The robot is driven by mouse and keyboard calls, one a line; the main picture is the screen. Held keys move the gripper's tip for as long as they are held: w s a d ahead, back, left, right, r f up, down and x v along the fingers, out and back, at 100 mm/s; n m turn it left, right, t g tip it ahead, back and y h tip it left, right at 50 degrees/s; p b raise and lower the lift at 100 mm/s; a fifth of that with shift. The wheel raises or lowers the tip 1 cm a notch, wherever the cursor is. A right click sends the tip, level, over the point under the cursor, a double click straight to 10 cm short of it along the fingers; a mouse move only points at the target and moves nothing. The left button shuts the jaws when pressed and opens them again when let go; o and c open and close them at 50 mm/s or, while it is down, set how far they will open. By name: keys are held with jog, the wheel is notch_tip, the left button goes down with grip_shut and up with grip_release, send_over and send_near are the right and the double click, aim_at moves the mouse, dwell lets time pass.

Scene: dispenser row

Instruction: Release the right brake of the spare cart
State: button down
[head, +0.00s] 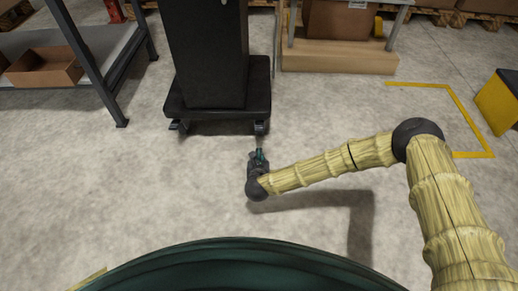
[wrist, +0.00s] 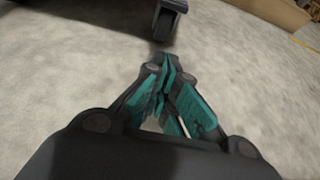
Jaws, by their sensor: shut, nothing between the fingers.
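The spare cart appears to be the black cart (head: 218,98), a low platform on casters with a tall black body on it. Its right front caster (head: 260,127) is at the near right corner, and its left front caster (head: 178,126) is at the near left corner. My gripper (head: 259,152) is low over the floor, just in front of the right caster and apart from it. In the wrist view the gripper's teal fingers (wrist: 164,75) are shut and empty, with the caster wheel (wrist: 165,22) just beyond the tips. The brake's position cannot be made out.
A grey metal shelf (head: 110,60) with a cardboard box (head: 44,67) stands to the left. A wooden base (head: 340,60) is behind right. A yellow block (head: 498,102) and yellow floor lines (head: 468,117) are at right. The floor around my gripper is clear.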

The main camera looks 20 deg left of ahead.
aim_at(259, 127)
jog(key=b+x, duration=0.5)
jog(key=x, duration=0.4)
jog(key=shift+f, duration=0.2)
jog(key=shift+w+r, duration=0.2)
jog(key=shift+w, duration=0.1)
jog(key=shift+w+r+b, duration=0.1)
jog(key=shift+r+b, duration=1.05)
jog(key=shift+r, duration=0.7)
jog(key=shift+r, duration=0.1)
